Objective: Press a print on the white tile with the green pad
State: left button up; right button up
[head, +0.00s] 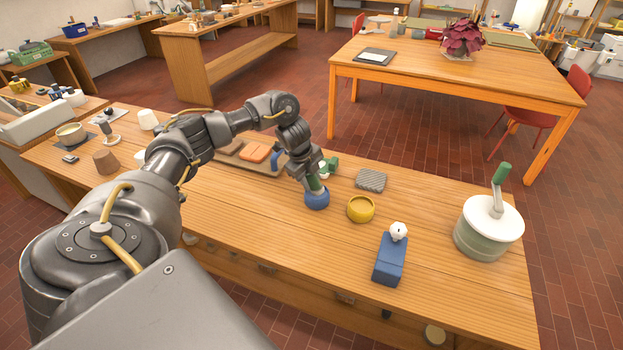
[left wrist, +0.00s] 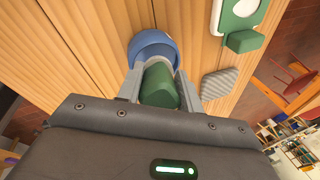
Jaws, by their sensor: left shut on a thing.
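My left gripper (head: 314,181) is shut on a green block-like piece (left wrist: 160,85), which also shows between its fingers in the head view. Right below it is a round blue thing (head: 317,199), also seen in the left wrist view (left wrist: 150,48); I cannot tell whether the green piece is joined to it or stands in it. Beside the gripper is a green piece (head: 331,163) with a white rounded face (left wrist: 243,9); the gripper partly hides it in the head view. I cannot tell if that white face is the tile. My right gripper is not in view.
A grey ridged slab (head: 371,180) and a yellow bowl (head: 361,209) lie to the right. Farther right are a blue box (head: 390,267) with a white knob and a lidded pot (head: 480,238). A tray (head: 232,160) with an orange block lies behind my arm.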

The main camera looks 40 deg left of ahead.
pick_arm(q)
jog(key=shift+f+b, duration=0.3)
jog(key=shift+f, duration=0.3)
dwell(0.4)
jog(key=shift+s+p, duration=0.1)
jog(key=shift+p, duration=0.2)
dwell(1.4)
notch_tip(320, 180, up, 7)
jog(key=p, duration=0.7)
dwell(0.4)
dwell(0.5)
